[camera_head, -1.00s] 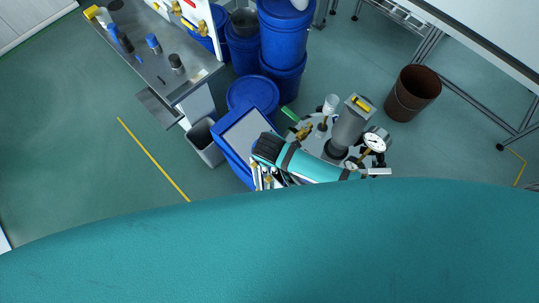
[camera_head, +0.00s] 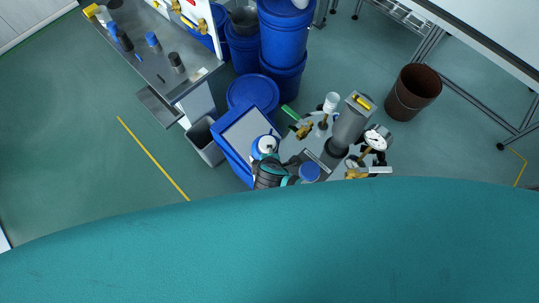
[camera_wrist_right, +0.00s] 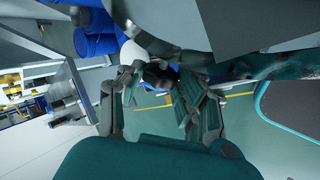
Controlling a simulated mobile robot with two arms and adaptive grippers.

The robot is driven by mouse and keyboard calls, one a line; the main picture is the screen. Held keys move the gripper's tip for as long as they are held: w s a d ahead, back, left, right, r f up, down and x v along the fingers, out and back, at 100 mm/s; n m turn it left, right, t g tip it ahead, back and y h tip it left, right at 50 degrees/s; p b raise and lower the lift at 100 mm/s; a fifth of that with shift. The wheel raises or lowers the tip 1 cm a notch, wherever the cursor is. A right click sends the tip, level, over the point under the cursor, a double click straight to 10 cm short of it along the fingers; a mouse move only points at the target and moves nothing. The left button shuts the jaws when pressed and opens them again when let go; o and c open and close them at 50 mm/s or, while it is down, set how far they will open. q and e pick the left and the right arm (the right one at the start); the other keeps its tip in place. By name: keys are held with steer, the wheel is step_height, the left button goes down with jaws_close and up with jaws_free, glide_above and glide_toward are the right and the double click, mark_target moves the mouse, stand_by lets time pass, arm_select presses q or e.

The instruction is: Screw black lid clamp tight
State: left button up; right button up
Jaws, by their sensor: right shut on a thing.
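My right gripper (camera_head: 268,164) shows at the lower middle of the head view, over the edge of a grey-topped blue box. A small white round piece (camera_head: 266,145) with a blue rim is at its fingertips. In the right wrist view, my right gripper (camera_wrist_right: 153,80) has its fingers on either side of a white rounded piece (camera_wrist_right: 133,52), with a dark part beside it. The gripper is shut on this piece, though its exact grip is partly hidden. I cannot clearly make out the black lid clamp. My left gripper is in neither view.
A metal cylinder (camera_head: 350,122) with a pressure gauge (camera_head: 377,138) and brass valves stands just right of the gripper. Blue drums (camera_head: 252,92), a grey bin (camera_head: 205,142) and a brown bin (camera_head: 413,92) stand around.

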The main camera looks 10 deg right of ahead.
steer(key=shift+s+f+t+b, duration=0.15)
steer(key=shift+f+t+b, duration=0.15)
steer(key=shift+t+b, duration=0.2)
steer(key=shift+r, duration=0.15)
steer(key=o, duration=1.2)
steer(key=shift+c, duration=0.2)
steer(key=v, duration=0.7)
steer(key=shift+s+r, duration=0.25)
steer(key=shift+s, duration=0.1)
